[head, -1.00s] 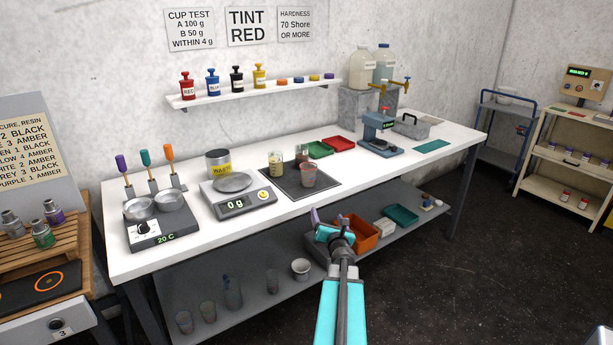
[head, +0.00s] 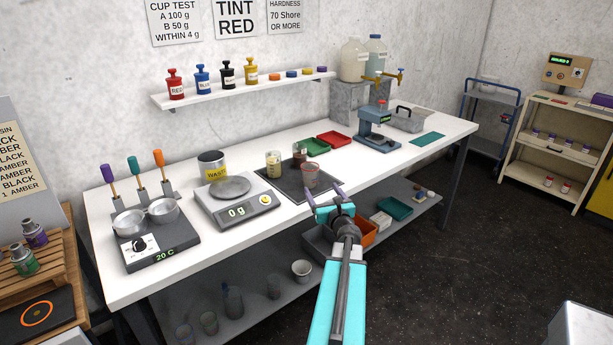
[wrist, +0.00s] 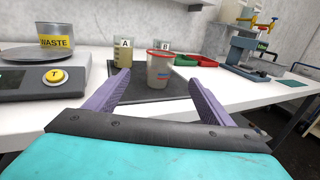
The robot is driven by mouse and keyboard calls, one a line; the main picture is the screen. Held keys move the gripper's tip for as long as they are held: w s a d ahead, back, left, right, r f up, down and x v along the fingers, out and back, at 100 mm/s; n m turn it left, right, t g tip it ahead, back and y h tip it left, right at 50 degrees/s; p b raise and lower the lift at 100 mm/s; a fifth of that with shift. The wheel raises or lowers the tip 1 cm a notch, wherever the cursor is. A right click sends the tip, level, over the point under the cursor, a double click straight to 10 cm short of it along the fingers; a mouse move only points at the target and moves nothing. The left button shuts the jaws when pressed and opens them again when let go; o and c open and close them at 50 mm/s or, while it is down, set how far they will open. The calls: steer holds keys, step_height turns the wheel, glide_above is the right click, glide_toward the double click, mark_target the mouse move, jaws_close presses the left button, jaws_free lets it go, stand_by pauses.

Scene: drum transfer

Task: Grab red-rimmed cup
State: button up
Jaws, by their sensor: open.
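The red-rimmed cup (head: 311,176) stands upright on the front part of a dark mat (head: 290,187) on the white bench. In the wrist view the cup (wrist: 160,72) is clear with a red rim and small red and blue marks, ahead of my jaws and between their lines. My gripper (head: 324,192) is open and empty at the bench's front edge, just short of the cup. Its two purple fingers also show in the wrist view (wrist: 157,86), apart from the cup.
Cup A (wrist: 123,50) stands behind left of the red-rimmed cup, and cup B (wrist: 164,46) directly behind it. A scale (head: 235,202) sits left of the mat. Green (head: 312,147) and red (head: 333,139) trays lie behind. A blue press (head: 376,128) stands to the right.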

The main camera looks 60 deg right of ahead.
mark_target(313, 175)
steer(key=shift+w+a, duration=0.1)
steer(key=shift+w+d, duration=0.15)
steer(key=shift+d, duration=0.05)
steer(key=shift+p+x, duration=1.35)
steer(key=shift+x, duration=2.8)
steer(key=shift+d, duration=0.1)
steer(key=shift+p+x, duration=0.95)
steer(key=shift+x, duration=0.3)
steer(key=shift+p+x, duration=0.55)
steer(key=shift+x, duration=0.7)
